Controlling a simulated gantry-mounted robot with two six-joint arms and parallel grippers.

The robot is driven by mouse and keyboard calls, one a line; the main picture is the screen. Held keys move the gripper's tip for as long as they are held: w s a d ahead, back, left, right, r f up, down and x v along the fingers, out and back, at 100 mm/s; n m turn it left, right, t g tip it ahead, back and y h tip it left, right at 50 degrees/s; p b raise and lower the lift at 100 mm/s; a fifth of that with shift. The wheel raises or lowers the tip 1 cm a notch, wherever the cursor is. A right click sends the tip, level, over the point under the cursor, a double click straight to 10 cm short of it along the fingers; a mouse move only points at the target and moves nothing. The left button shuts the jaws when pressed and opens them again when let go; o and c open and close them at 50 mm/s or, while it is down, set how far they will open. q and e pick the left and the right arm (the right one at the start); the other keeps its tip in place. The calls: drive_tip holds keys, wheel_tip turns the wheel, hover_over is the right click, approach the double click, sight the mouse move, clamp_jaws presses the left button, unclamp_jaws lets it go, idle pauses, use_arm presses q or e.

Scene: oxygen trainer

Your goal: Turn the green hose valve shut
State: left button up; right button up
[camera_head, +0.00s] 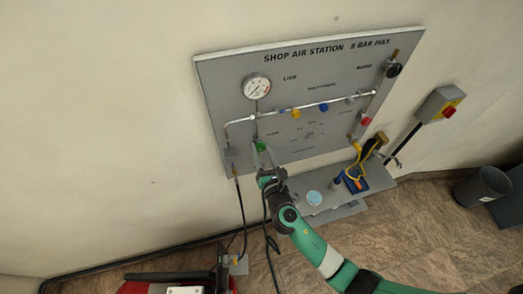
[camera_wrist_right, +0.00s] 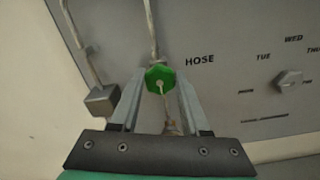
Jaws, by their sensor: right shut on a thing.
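The green hose valve (camera_head: 260,145) sits on a pipe at the lower left of the grey panel (camera_head: 215,90). In the right wrist view the green knob (camera_wrist_right: 160,77) is between the fingertips of my right gripper (camera_wrist_right: 160,85), beside the word HOSE. My right gripper (camera_head: 265,160) reaches up to the valve from below and is shut on it. A thin pipe and a fitting show below the knob between the fingers. How far the valve is turned cannot be told. My left gripper is not in view.
A pressure gauge (camera_head: 257,87) is above the valve. Yellow, blue and red knobs (camera_head: 366,121) are along the pipe to the right. A black hose (camera_head: 242,215) hangs at left.

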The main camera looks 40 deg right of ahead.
clamp_jaws()
